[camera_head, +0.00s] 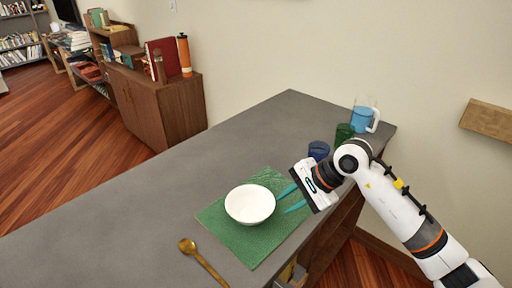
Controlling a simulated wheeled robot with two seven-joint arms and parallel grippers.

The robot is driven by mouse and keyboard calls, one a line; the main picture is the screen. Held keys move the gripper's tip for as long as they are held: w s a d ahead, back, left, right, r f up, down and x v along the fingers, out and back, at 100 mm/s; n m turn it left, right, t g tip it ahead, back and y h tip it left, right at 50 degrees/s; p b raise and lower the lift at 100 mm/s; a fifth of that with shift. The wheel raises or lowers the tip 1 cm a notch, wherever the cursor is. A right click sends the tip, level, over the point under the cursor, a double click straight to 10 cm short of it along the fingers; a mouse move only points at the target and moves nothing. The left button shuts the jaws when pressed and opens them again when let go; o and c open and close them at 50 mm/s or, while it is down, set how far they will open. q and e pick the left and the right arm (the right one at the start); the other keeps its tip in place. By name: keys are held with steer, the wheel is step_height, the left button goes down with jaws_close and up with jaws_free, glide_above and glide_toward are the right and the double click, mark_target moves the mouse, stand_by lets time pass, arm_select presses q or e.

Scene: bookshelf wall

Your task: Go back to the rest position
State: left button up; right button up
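My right gripper (282,204) reaches in from the right, above the right side of a green placemat (252,245). Its two teal fingers are apart, with nothing seen between them. A white bowl (250,203) sits upright on the placemat, just left of the fingertips. Bowl and fingers look apart. A gold spoon (203,262) lies on the counter, left of the placemat. My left gripper is not in view.
The grey counter (160,200) is clear on its left and far middle. A dark blue cup (318,150), a green cup (344,132) and a blue pitcher (361,119) stand near my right arm. A wooden wall shelf (488,120) is at the right.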

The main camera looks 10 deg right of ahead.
steer(key=s+a+r+m+t+y, duration=0.3)
steer(key=a+r+m+t+y, duration=0.3)
steer(key=a+r+m+y, duration=0.55)
steer(key=w+d+m+t+h, duration=0.1)
steer(key=d+m+t+h, duration=0.4)
steer(key=m, duration=0.5)
steer(key=d+m+t+h, duration=0.35)
steer(key=m+t, duration=0.35)
steer(key=m, duration=0.3)
steer(key=d+f+m+g+h, duration=0.2)
steer(key=d+f+m+h, duration=0.45)
steer(key=m+h, duration=0.5)
steer(key=s+d+f+m+g, duration=0.1)
steer(key=s+f+m+g, duration=0.7)
steer(key=f, duration=0.4)
steer(key=s+a+f+m+g+y, duration=0.35)
steer(key=s+f+m+g, duration=0.35)
steer(key=s+f, duration=0.6)
steer(key=s+f+n+g+h, duration=0.1)
steer(key=s+f, duration=0.1)
steer(key=f, duration=1)
steer(key=s+f+g, duration=0.1)
steer(key=s+f, duration=0.1)
steer(key=f, duration=1)
steer(key=s+d+f+g, duration=0.1)
steer(key=s+d+f, duration=0.1)
steer(key=s+f, duration=1.2)
steer(key=shift+s+d+f+n+g, duration=0.25)
steer(key=shift+s+d+n+g, duration=0.05)
steer(key=shift+s, duration=0.4)
